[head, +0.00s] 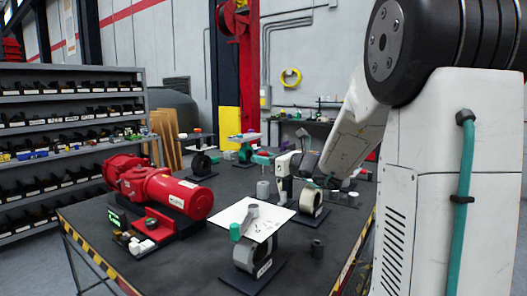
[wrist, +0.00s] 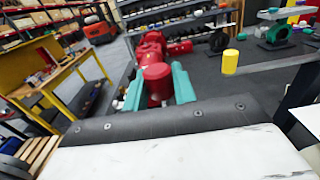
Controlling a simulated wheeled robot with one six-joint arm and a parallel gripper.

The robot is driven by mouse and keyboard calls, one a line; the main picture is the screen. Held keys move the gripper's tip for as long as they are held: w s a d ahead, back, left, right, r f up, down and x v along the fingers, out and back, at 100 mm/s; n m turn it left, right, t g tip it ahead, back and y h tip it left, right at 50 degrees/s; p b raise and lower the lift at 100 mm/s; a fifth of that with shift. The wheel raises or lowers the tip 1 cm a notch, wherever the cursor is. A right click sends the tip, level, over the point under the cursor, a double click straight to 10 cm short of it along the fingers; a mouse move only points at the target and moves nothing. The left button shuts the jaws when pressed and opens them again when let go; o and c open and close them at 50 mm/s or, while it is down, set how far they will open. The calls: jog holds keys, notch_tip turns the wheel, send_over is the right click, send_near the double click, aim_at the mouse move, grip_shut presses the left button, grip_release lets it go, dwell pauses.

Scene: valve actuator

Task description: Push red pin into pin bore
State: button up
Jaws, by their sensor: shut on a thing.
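My gripper (wrist: 160,84) shows in the wrist view with its two teal fingers shut on the red pin (wrist: 157,79), which sits between them as a short red cylinder. In the head view my gripper (head: 263,158) is above the table, right of the red valve actuator (head: 165,190), and the pin is too small to make out there. The actuator also shows beyond the fingers in the wrist view (wrist: 152,46). I cannot make out the pin bore in either view. The pin's lower end is hidden.
Shelves (head: 70,70) stand at left.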

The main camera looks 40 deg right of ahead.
jog(key=shift+f, duration=0.6)
jog(key=shift+f, duration=1.7)
dwell(0.8)
jog(key=shift+r, duration=1.35)
jog(key=shift+f, duration=1.35)
dwell(0.5)
jog(key=o, duration=1.1)
jog(key=shift+v, duration=3.9)
